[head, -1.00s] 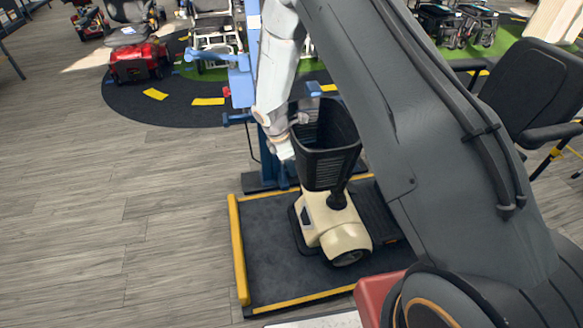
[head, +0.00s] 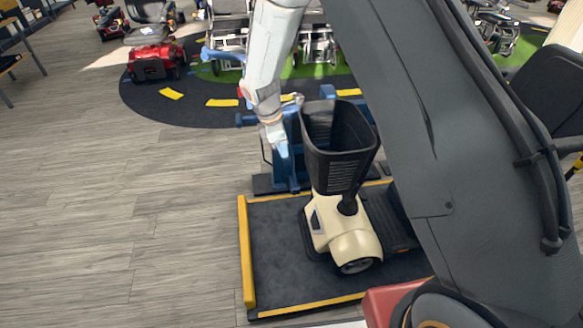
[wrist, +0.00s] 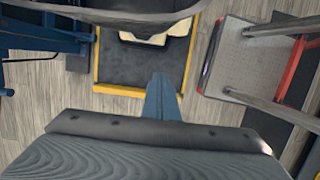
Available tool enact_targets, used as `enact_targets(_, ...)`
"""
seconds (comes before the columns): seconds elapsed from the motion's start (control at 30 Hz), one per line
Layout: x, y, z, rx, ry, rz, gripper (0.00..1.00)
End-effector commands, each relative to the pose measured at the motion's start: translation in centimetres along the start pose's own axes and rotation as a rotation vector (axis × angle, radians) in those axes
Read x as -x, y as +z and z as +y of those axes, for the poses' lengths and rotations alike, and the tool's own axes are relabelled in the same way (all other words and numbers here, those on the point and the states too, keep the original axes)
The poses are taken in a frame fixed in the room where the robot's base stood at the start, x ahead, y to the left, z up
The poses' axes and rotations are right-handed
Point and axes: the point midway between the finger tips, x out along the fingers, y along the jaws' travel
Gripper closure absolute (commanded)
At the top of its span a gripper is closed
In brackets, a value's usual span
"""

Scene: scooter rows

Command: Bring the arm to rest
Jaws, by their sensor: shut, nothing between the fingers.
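My gripper (head: 283,150) hangs at the end of my pale wrist, pointing down, left of the black scooter basket (head: 341,150). In the wrist view its blue fingers (wrist: 162,98) are together and hold nothing. The cream scooter (head: 347,235) stands on a dark platform (head: 275,270) with yellow edges. In the wrist view part of the scooter (wrist: 150,34) shows at the top, on the platform (wrist: 125,68). I cannot tell whether the gripper touches anything; a clear gap to the basket is hard to judge. My dark upper link hides the right side.
A blue stand (head: 287,182) rises at the platform's back edge, close behind my gripper. A red scooter (head: 150,50) and other mobility chairs (head: 230,40) stand on the dark and green floor area at the back. The wood floor (head: 110,220) at left is clear.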

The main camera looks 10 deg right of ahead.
Motion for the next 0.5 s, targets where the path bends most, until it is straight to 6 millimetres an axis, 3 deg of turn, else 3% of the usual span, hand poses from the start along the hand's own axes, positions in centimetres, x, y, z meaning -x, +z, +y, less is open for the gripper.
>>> enact_targets(0.13,1.8,0.0,0.1,-0.001,0.002,0.001,1.00)
enact_targets(0.37,2.6,0.1,0.0,-0.004,-0.001,0.001,1.00)
enact_targets(0.5,3.4,1.3,-0.9,-0.077,-0.004,0.015,1.00)
